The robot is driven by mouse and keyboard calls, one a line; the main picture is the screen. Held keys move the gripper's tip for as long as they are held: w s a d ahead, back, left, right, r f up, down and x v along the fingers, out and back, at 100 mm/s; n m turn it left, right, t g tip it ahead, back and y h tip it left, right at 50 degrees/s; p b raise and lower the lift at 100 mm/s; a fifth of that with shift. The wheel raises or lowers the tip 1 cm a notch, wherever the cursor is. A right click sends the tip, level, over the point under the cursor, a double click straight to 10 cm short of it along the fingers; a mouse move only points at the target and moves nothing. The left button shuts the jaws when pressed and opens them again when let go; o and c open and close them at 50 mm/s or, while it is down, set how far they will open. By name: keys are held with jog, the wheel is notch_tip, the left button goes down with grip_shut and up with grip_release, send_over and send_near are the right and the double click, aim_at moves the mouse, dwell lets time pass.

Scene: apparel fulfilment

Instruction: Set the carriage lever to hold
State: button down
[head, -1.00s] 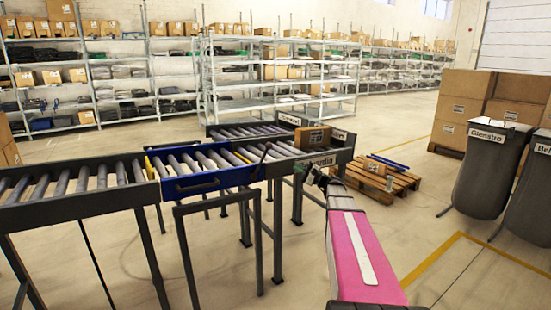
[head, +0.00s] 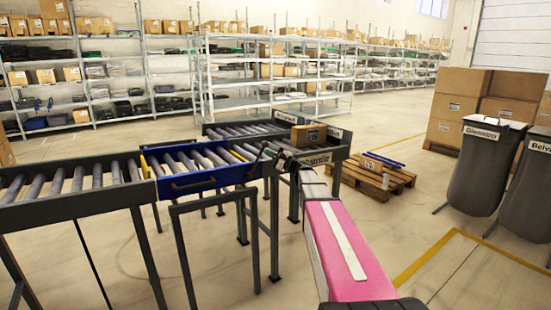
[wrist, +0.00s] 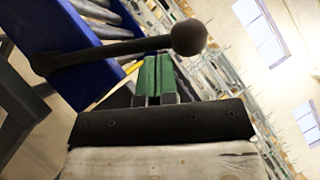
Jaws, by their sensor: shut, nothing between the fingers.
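The blue carriage (head: 208,180) sits in the roller conveyor line. Its dark lever (head: 258,160) stands at the carriage's right end. In the wrist view the lever (wrist: 115,52) is a black rod ending in a ball knob (wrist: 189,37). It crosses just beyond my fingertips. My gripper (wrist: 154,62) is shut and empty, its green finger pads together below the rod near the knob. Whether the fingers touch the rod I cannot tell. In the head view my gripper (head: 283,157) is small and dark beside the lever. No hold marking on the carriage is readable.
A cardboard box (head: 309,135) rests on the conveyor behind my gripper. A wooden pallet (head: 372,178) lies on the floor to the right. Grey bins (head: 478,170) stand further right. Open floor lies between them and my arm.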

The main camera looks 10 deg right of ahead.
jog(key=shift+a+r, duration=0.15)
jog(key=shift+a, duration=0.15)
jog(key=shift+s+a+r+n, duration=0.15)
jog(key=shift+a+r+n, duration=0.05)
jog(key=shift+n, duration=0.2)
jog(key=shift+r+g, duration=0.1)
jog(key=shift+g, duration=0.3)
jog(key=s+a+r+n+g+h, duration=0.2)
jog(key=s+a+n+g+h, duration=0.1)
jog(key=a+n, duration=0.5)
jog(key=shift+s+a+r+n+h, duration=0.3)
jog(key=shift+s+a+h, duration=0.2)
jog(key=shift+s+a, duration=0.65)
jog(key=shift+w+a, duration=0.2)
jog(key=shift+a, duration=0.15)
